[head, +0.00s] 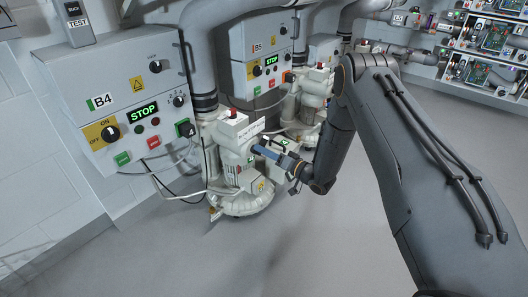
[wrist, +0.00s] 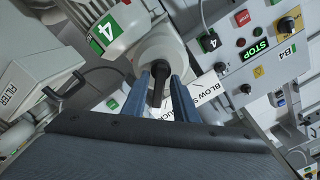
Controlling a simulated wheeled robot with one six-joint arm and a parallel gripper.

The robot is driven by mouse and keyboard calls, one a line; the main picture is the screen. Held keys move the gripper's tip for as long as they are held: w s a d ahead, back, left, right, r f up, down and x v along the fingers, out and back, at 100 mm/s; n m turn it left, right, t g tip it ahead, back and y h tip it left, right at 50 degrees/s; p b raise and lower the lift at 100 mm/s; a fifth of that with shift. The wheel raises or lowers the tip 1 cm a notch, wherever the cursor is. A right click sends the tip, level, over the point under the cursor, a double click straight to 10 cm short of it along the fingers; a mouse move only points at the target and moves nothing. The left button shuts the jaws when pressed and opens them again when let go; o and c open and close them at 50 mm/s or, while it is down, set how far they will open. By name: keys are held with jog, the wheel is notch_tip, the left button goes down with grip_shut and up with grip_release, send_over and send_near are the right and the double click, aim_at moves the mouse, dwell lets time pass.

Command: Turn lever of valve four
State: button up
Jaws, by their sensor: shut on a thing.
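Valve four is the white housing on the blower below panel B4. In the wrist view its pale round hub (wrist: 160,50) is at upper middle, close to green labels marked 4 (wrist: 97,46). A dark lever (wrist: 158,86) sticks out of the hub toward me. My gripper (wrist: 161,88) has its two blue fingers on either side of the lever and is shut on it. In the head view my gripper (head: 264,151) reaches the front of the white blower (head: 236,170) from the right. The lever is hidden there by the fingers.
Control panel B4 (head: 116,103) hangs at left and its display reads STOP. A white BLOW/SUCK label (wrist: 236,90) lies behind the fingers. A FILTER box (wrist: 35,85) is at left in the wrist view. Panel B5 (head: 262,58) and another blower stand behind. The grey floor (head: 290,240) is clear.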

dwell(0.4)
jog(key=o, duration=0.7)
jog(key=p+v, duration=0.1)
jog(key=v, duration=0.7)
jog(key=shift+w, duration=0.1)
